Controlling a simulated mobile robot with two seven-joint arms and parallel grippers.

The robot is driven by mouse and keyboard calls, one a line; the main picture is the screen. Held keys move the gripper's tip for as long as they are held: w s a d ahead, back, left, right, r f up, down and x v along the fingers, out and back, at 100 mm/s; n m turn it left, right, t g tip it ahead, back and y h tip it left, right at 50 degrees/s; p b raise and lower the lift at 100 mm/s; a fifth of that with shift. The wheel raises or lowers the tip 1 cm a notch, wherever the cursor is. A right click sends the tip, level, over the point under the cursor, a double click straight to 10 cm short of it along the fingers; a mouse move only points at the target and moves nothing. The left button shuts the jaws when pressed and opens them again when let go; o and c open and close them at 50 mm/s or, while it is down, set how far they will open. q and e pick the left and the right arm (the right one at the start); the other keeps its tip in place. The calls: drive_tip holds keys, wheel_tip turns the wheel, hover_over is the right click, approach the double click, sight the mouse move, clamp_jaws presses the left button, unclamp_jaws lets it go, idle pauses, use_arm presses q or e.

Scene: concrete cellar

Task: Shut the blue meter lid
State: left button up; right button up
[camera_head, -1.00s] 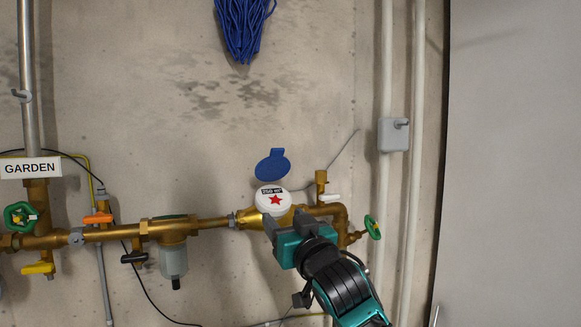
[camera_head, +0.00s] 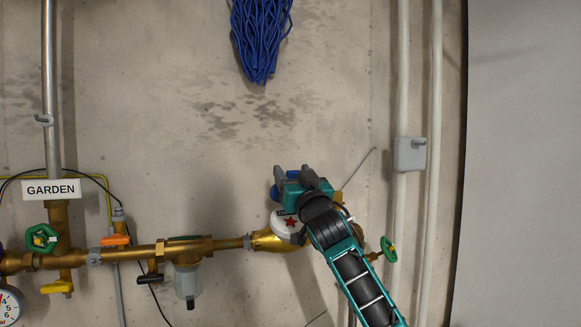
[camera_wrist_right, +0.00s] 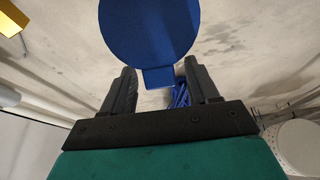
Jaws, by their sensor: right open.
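The blue meter lid stands open above the white meter face (camera_head: 283,226) with its red star. In the head view most of the lid is hidden behind my right gripper (camera_head: 293,173), and only a blue edge (camera_head: 276,193) shows. In the right wrist view the round lid (camera_wrist_right: 150,28) is large, with its square tab (camera_wrist_right: 158,78) between the two finger tips of my right gripper (camera_wrist_right: 158,74). The right gripper is open and holds nothing. I cannot tell whether it touches the lid. My left gripper is not in view.
The brass pipe (camera_head: 130,252) runs left from the meter along the wall, with several coloured valve handles. A green handwheel (camera_head: 389,249) and a grey box (camera_head: 410,154) are to the right. A blue rope bundle (camera_head: 261,40) hangs above. The wall between is clear.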

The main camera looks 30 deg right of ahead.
drive_tip(key=shift+x, duration=1.15)
clamp_jaws()
